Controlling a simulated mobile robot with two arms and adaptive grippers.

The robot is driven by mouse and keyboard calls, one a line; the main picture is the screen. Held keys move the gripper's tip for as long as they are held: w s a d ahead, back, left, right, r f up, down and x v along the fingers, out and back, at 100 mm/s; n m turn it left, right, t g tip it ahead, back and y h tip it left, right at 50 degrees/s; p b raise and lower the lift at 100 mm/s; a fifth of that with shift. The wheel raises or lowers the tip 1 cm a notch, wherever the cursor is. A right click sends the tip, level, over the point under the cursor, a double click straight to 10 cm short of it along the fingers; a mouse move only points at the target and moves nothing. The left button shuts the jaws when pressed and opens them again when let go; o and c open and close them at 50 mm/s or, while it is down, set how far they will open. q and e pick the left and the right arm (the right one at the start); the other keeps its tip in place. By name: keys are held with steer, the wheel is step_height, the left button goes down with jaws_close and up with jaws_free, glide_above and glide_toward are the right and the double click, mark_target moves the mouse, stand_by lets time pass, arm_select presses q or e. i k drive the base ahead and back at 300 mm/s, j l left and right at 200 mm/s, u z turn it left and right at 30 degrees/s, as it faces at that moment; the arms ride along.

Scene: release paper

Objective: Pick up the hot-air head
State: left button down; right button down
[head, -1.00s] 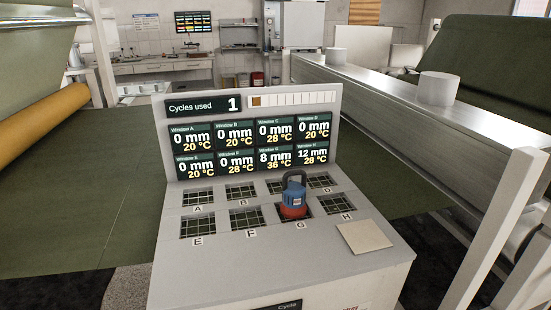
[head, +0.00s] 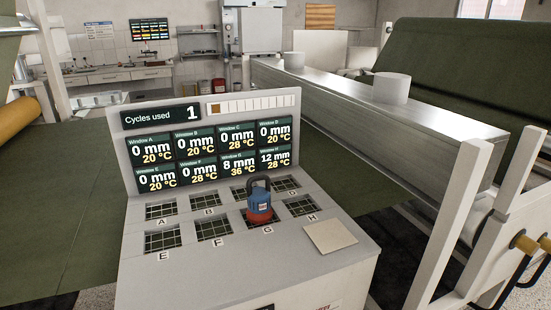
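The hot-air head (head: 259,205) is a blue body with a red base and a dark loop handle on top. It stands upright on the sloped top of the grey console (head: 200,275), over the window marked G. Its base hides most of that window. Neither of my grippers shows in the head view.
The console's display panel (head: 203,145) reads "Cycles used 1". A blank beige square plate (head: 330,237) lies right of the head. A long metal beam (head: 390,120) and white posts (head: 450,225) stand at the right. Green sheet (head: 60,190) spreads behind and left.

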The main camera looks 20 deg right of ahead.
mark_target(259, 211)
steer(key=i+j+z, duration=0.15)
steer(key=z, duration=0.2)
steer(key=i+j+z, duration=0.15)
steer(key=z, duration=0.2)
